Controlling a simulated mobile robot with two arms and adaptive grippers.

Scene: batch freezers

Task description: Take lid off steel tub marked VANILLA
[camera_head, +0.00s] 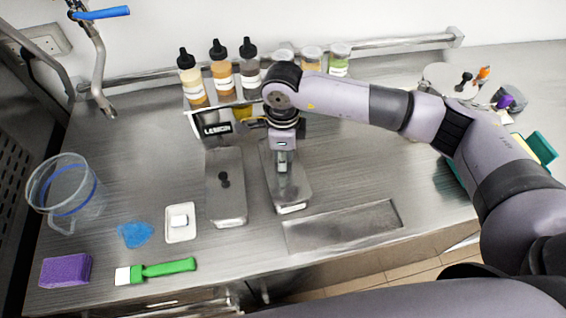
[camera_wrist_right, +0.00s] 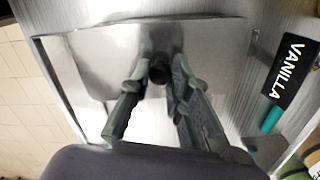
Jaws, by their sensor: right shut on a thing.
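My right gripper (camera_head: 283,168) reaches down over the right-hand steel tub (camera_head: 291,204) in the head view. In the wrist view the gripper (camera_wrist_right: 160,80) is shut on the black knob (camera_wrist_right: 158,68) of a flat steel lid (camera_wrist_right: 100,55). A black card reading VANILLA (camera_wrist_right: 292,68) stands to the right of the lid there; my arm hides it in the head view. I cannot tell whether the lid rests on the tub or is raised. My left gripper is not in view.
A second lidded steel tub (camera_head: 226,204) is close at left, by a LEMON card (camera_head: 212,129). Bottles (camera_head: 221,72) and jars stand behind. A jug (camera_head: 65,192), purple sponge (camera_head: 66,270), green brush (camera_head: 168,268) and white dish (camera_head: 180,232) lie left. A shallow recess (camera_head: 343,226) is at right front.

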